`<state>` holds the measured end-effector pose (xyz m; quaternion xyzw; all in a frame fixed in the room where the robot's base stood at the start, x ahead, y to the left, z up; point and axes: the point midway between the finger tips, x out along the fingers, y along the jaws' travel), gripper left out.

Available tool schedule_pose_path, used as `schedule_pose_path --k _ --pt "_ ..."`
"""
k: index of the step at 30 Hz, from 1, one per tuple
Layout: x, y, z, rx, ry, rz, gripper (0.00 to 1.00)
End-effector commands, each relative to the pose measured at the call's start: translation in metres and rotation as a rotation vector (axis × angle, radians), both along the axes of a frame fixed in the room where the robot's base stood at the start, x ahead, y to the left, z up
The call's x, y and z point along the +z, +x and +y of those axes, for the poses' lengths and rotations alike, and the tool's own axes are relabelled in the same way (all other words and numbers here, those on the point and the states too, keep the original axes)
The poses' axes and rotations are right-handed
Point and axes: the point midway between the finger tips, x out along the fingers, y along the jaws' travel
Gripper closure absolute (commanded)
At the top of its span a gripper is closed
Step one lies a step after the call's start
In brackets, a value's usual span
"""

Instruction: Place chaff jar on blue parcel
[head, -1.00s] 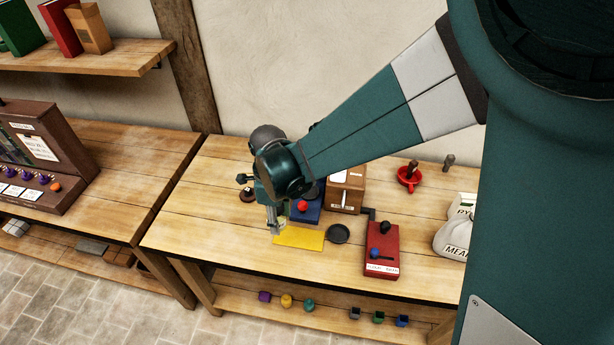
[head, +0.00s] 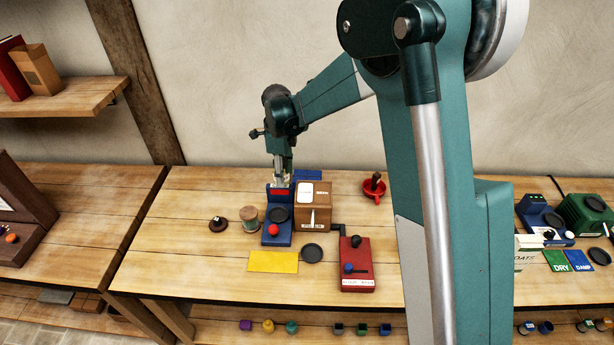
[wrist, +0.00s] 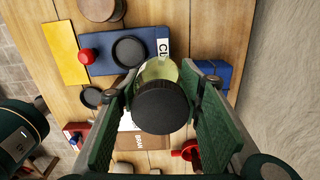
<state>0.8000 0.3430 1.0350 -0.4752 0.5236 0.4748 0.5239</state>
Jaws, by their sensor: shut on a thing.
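My gripper (wrist: 160,110) is shut on the chaff jar (wrist: 162,108), a pale yellow glass jar with a dark round lid; no label on it is readable. In the head view my gripper (head: 281,177) is behind the plate of the blue scale, and the jar is hard to make out between the fingers. The blue parcel (head: 309,176) lies toward the back of the table, just right of my gripper. In the wrist view the blue parcel (wrist: 222,72) shows beyond the right finger, partly hidden by it. The jar appears apart from it.
The blue scale (head: 277,232) with a red knob stands in front of my gripper. A wood-lidded jar (head: 249,219), yellow mat (head: 272,262), black dish (head: 312,252), red device (head: 356,270) and red candle holder (head: 373,190) are around.

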Motion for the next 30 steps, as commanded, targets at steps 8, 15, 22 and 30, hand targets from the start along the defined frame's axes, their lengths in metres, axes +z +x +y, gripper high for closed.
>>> schedule_pose_path --k 8,15,22,30 --pt "0.011 0.073 -0.047 -0.038 0.000 0.000 0.80" --pt "0.016 0.110 -0.077 -0.056 0.000 0.000 0.80" --pt "0.017 0.120 -0.086 -0.060 0.000 0.000 0.80" --pt "0.016 0.120 -0.085 -0.060 0.000 0.000 0.80"
